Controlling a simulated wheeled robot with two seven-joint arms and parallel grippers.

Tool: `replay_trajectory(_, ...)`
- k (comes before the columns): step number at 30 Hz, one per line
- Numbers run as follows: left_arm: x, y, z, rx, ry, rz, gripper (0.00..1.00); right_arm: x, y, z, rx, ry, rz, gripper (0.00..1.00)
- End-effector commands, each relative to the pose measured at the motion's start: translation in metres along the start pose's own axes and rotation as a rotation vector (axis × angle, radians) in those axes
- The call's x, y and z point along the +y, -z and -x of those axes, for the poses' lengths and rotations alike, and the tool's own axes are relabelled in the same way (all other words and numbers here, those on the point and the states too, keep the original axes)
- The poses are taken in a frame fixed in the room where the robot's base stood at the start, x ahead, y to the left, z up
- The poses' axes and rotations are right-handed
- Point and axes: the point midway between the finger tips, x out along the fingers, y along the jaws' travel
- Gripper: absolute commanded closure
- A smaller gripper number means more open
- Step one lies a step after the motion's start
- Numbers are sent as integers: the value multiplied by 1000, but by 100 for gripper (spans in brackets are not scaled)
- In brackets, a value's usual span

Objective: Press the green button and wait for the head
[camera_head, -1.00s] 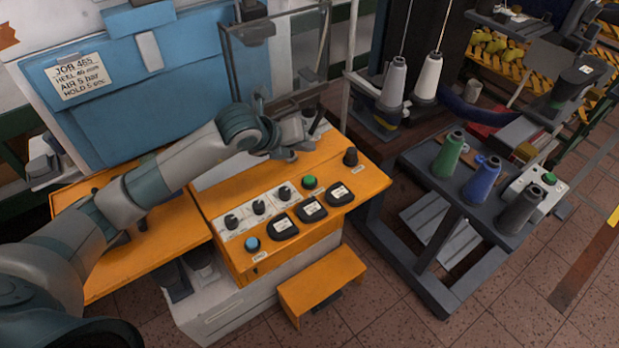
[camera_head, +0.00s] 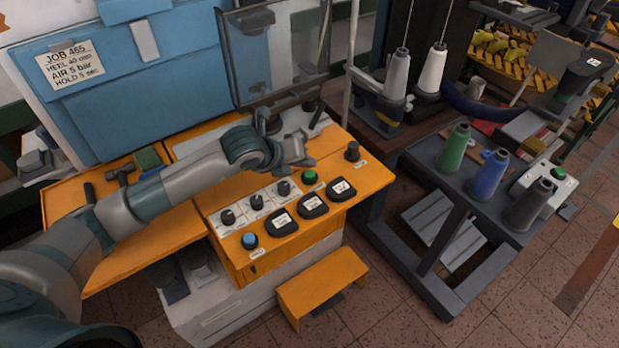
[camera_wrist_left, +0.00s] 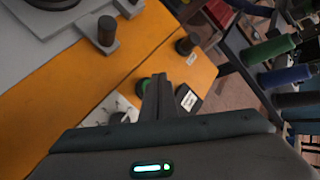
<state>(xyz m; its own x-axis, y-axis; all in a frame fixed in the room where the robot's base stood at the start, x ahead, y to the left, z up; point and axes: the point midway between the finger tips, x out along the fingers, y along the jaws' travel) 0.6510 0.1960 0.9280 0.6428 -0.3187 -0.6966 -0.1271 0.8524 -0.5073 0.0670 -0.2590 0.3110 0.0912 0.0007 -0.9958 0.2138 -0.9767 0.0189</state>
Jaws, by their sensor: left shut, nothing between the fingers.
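The green button (camera_head: 310,177) is a round cap at the far right end of the control row on the orange panel (camera_head: 222,193). My left gripper (camera_head: 310,162) hangs just behind and above it, with its narrow fingers shut and empty. In the left wrist view, the green button (camera_wrist_left: 143,86) shows just left of the shut fingers (camera_wrist_left: 160,85), partly covered by them. Contact between them cannot be made out. My right gripper is not in view.
Black knobs (camera_head: 257,202), a blue button (camera_head: 249,241) and black labelled pads (camera_head: 313,205) sit near the green one. A black knob (camera_head: 352,151) stands to its right. A second green button (camera_head: 558,173) is on a grey box beside thread cones (camera_head: 488,175).

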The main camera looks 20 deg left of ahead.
Motion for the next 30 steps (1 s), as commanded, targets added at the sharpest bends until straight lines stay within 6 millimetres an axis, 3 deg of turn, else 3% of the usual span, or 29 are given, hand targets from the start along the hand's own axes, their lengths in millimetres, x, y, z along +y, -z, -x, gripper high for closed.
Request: replay_trajectory(30, 4, 4, -5, 0, 0, 0, 100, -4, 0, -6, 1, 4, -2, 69)
